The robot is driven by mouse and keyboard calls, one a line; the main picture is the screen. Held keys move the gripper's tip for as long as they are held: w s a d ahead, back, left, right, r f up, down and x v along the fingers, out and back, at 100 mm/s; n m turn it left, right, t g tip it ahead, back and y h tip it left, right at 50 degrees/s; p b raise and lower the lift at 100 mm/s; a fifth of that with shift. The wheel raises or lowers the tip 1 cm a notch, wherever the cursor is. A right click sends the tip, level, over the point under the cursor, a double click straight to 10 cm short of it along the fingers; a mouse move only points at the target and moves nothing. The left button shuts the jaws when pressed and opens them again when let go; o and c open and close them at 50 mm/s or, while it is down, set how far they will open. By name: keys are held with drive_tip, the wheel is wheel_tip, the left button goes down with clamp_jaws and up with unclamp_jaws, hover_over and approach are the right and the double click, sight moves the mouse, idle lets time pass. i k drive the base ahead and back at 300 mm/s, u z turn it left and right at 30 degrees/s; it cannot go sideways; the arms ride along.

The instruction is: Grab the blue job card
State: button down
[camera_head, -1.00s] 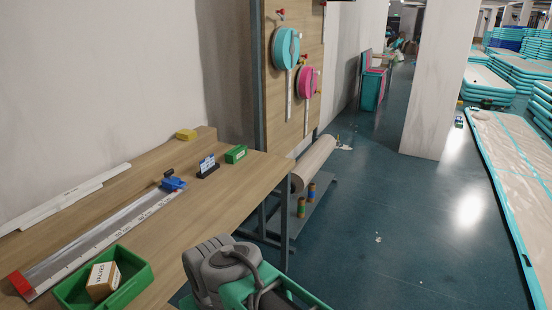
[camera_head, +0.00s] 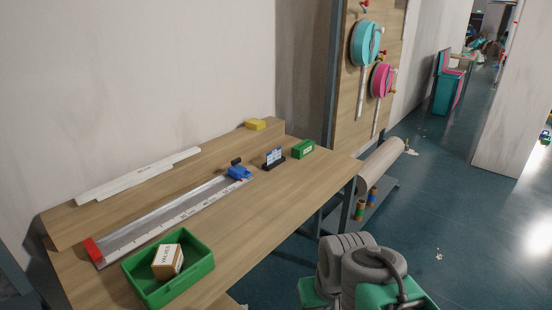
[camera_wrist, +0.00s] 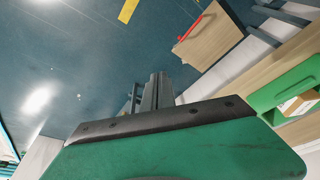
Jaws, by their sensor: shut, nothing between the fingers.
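A small card with blue and white print (camera_head: 274,155) stands upright in a dark holder (camera_head: 275,164) on the wooden workbench (camera_head: 262,205). It is between the blue slider on the metal ruler and a small green box. My arm shows at the bottom right of the head view, beside the bench's near right edge, well apart from the card. My gripper (camera_wrist: 157,88) shows in the wrist view, its dark fingers together and empty over the floor. The card cannot be made out in the wrist view.
A green tray (camera_head: 207,262) holds a small box (camera_head: 168,261). The long ruler (camera_head: 165,222) carries a blue slider (camera_head: 240,172). The small green box (camera_head: 303,149) and a yellow block (camera_head: 255,124) sit farther back. Open floor (camera_head: 450,220) lies right of the bench.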

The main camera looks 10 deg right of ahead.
sight(274, 155)
drive_tip(key=z, duration=1.3)
drive_tip(key=i, duration=2.05)
drive_tip(key=u, duration=3.35)
drive_tip(key=i, duration=0.5)
drive_tip(key=z, duration=0.1)
